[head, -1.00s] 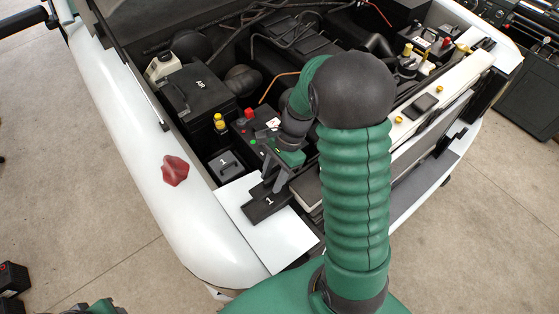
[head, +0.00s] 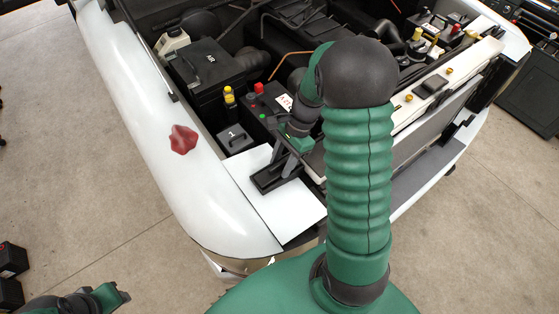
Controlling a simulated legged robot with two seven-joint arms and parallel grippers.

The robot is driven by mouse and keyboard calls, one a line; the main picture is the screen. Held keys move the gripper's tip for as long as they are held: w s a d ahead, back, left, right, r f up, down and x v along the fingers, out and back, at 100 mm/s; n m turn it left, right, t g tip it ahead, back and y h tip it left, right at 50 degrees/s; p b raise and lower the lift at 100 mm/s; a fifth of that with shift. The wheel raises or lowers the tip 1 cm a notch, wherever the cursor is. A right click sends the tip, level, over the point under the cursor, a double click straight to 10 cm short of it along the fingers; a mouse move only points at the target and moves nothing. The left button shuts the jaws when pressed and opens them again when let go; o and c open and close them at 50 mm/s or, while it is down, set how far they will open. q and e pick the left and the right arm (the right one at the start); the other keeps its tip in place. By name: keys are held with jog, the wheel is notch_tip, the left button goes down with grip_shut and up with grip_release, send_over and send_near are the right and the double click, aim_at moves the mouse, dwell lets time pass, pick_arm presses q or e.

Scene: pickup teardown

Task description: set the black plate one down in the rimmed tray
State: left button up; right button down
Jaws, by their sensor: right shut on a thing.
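My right gripper (head: 281,172) comes down in front of the engine bay and is shut on a dark plate (head: 266,184). The plate is over the inner end of a flat white panel (head: 283,212) at the truck's front corner. It shows nearly edge-on, partly covered by the fingers, and its number is not visible now. I cannot tell whether it touches the panel. My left gripper (head: 116,295) is at the lower left, away from the truck, and its fingers are unclear. I cannot make out a rimmed tray.
A red cloth (head: 183,139) lies on the white fender (head: 150,125). Dark boxes (head: 10,262) stand on the floor at left.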

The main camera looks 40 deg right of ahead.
jog(key=shift+s+a, duration=0.1)
jog(key=shift+a, duration=0.35)
jog(key=c, duration=1.3)
grip_release()
jog(key=shift+d+f, duration=0.1)
jog(key=o, duration=0.3)
jog(key=shift+d, duration=0.25)
jog(key=shift+o, duration=1.2)
jog(key=shift+d+f, duration=0.1)
jog(key=shift+d, duration=0.05)
jog(key=shift+s+a+r, duration=0.1)
jog(key=shift+a+r, duration=0.1)
jog(key=shift+a, duration=0.15)
jog(key=shift+w+a+f, duration=0.1)
jog(key=shift+w, duration=0.35)
pick_arm(q)
jog(key=shift+d, duration=0.1)
pick_arm(e)
jog(key=shift+s+d, duration=0.2)
jog(key=shift+d, duration=0.05)
jog(key=shift+w, duration=0.1)
